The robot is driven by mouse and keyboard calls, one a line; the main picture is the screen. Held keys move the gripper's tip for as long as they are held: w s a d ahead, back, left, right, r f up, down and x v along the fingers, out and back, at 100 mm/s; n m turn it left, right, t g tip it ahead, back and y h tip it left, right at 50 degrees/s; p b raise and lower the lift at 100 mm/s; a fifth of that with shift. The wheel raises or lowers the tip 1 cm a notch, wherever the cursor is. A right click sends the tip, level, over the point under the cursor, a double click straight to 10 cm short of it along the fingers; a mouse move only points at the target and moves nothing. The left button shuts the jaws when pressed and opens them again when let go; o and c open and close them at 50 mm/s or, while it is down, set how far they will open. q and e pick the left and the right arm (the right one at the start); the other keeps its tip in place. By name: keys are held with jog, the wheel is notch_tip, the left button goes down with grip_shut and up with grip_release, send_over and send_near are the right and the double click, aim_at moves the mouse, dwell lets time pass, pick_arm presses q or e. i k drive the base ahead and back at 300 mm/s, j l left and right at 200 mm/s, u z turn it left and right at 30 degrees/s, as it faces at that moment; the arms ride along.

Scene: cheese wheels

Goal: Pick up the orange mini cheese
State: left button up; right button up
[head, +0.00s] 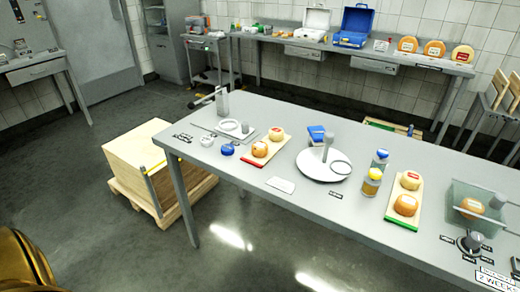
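Several small round cheeses stand on the long grey table. On the wooden board with a red edge (248,160), one orange cheese (260,150) is at the front and a paler orange cheese (276,134) is behind it. On the board with a green edge (393,212), an orange cheese (406,205) is at the front and a yellowish one with a red label (410,180) is behind. Another orange cheese (470,207) is inside a clear box. I cannot tell which is the orange mini cheese. Neither of my grippers is in view.
The grey table (300,205) also bears a white disc (312,168), two jars and a black knob (471,242). A wooden crate on a pallet (150,165) stands left of it. Bigger cheeses (434,48) stand on the back bench. The floor in front is clear.

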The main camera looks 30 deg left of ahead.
aim_at(259, 148)
jog(key=i+j+u, duration=0.1)
jog(key=j, duration=0.35)
jog(key=i+j+u, duration=0.15)
jog(key=i+j, duration=0.15)
jog(key=i+j+u, duration=0.1)
jog(key=i+j, duration=0.15)
jog(key=j, duration=0.25)
